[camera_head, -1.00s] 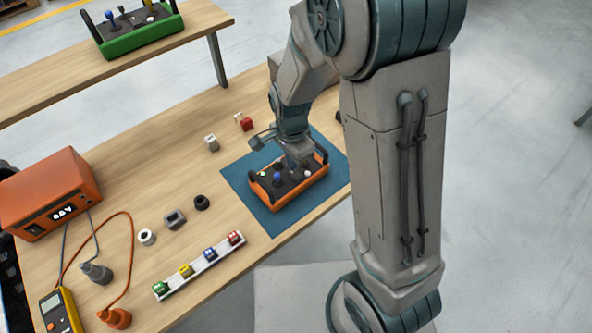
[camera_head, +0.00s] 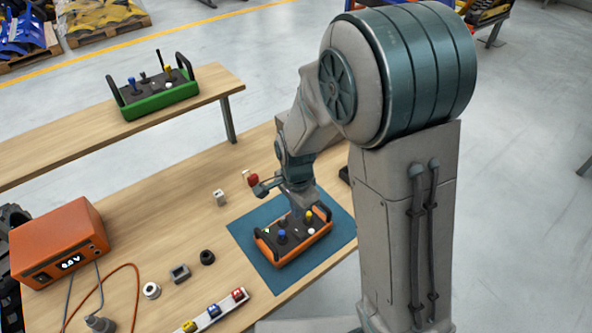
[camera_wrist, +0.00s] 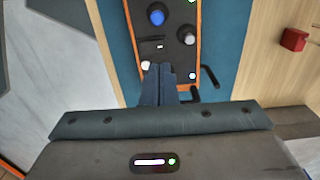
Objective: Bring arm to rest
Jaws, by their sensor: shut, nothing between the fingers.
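My arm reaches over the work table, and my gripper (camera_head: 303,207) hangs over the far side of an orange control box (camera_head: 290,244). In the wrist view my gripper (camera_wrist: 158,72) has its dark fingers together with nothing between them. They overlap one end of the box (camera_wrist: 172,85) in the picture; the gap to it is hard to judge. The box lies on a blue mat (camera_head: 256,255) and has a blue knob (camera_head: 282,236), a yellow knob (camera_head: 309,215), white buttons and black handles.
A red block (camera_head: 253,180) and a white block (camera_head: 220,197) lie beyond the mat. An orange power supply (camera_head: 60,243) stands at left. A rail with coloured pieces (camera_head: 215,312) is near the front edge. A green control box (camera_head: 158,100) stands on the rear table.

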